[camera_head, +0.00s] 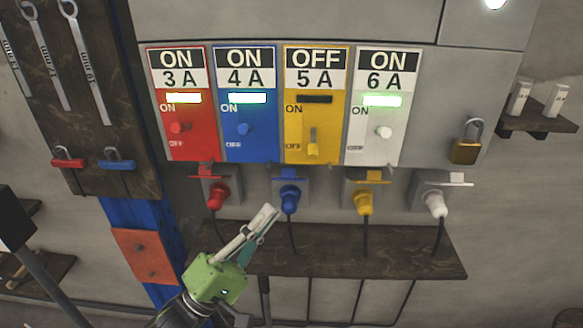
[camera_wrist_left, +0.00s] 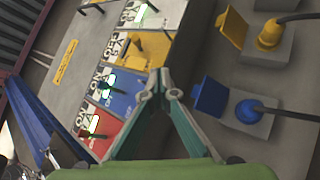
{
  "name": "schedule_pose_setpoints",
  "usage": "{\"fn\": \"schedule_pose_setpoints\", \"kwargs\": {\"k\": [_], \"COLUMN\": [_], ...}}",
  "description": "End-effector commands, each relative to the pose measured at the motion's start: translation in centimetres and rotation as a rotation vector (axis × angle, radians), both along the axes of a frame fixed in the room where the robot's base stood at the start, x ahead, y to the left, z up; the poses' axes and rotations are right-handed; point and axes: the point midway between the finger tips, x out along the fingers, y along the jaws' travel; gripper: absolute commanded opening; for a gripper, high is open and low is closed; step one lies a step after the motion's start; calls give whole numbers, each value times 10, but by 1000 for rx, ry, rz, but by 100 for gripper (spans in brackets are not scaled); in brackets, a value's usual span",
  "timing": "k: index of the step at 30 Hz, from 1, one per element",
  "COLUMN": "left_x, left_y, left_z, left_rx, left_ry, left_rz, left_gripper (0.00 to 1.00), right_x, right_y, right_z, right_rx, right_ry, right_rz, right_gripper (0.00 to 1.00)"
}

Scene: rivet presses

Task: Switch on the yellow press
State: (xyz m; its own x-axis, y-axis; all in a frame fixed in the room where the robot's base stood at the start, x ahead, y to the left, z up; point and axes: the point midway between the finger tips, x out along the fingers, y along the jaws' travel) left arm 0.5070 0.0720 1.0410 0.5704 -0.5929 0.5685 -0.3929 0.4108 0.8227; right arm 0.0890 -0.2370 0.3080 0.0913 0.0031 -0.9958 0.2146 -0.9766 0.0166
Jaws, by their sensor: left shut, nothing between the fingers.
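The yellow press's switch panel (camera_head: 333,125) is third in a row of four and reads OFF 5 A. Its indicator window (camera_head: 314,99) is dark and its yellow lever (camera_head: 313,145) points down. The yellow panel also shows in the left wrist view (camera_wrist_left: 152,46), beyond my fingertips. My left gripper (camera_head: 267,213) is shut and empty, below the blue panel and beside the blue plug. It is apart from the yellow lever, lower and to its left. It shows in the left wrist view (camera_wrist_left: 160,82) with its fingertips together. My right gripper is not in view.
The red (camera_head: 192,125), blue (camera_head: 259,120) and white (camera_head: 374,130) panels read ON, with lit windows. Colored plugs with cables, such as the yellow plug (camera_head: 364,202), stick out below, above a dark shelf (camera_head: 400,255). A brass padlock (camera_head: 464,151) hangs at the right.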

Motion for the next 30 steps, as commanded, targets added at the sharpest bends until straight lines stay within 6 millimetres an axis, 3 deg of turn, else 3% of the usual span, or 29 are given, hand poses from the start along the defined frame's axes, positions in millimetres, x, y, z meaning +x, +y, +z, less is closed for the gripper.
{"fn": "schedule_pose_setpoints", "kwargs": {"k": [6,19,30], "left_x": [-14,-15,12], "left_y": [6,5,-28], "left_z": [23,27,67], "left_rx": [-108,-120,-122], "left_ry": [-26,-28,-31], "left_rz": [-121,-134,-133], "left_gripper": [0,0,0], "right_x": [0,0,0], "right_y": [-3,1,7], "right_z": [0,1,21], "right_rx": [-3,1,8], "right_ry": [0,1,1], "right_rz": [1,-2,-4], "right_gripper": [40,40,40]}}
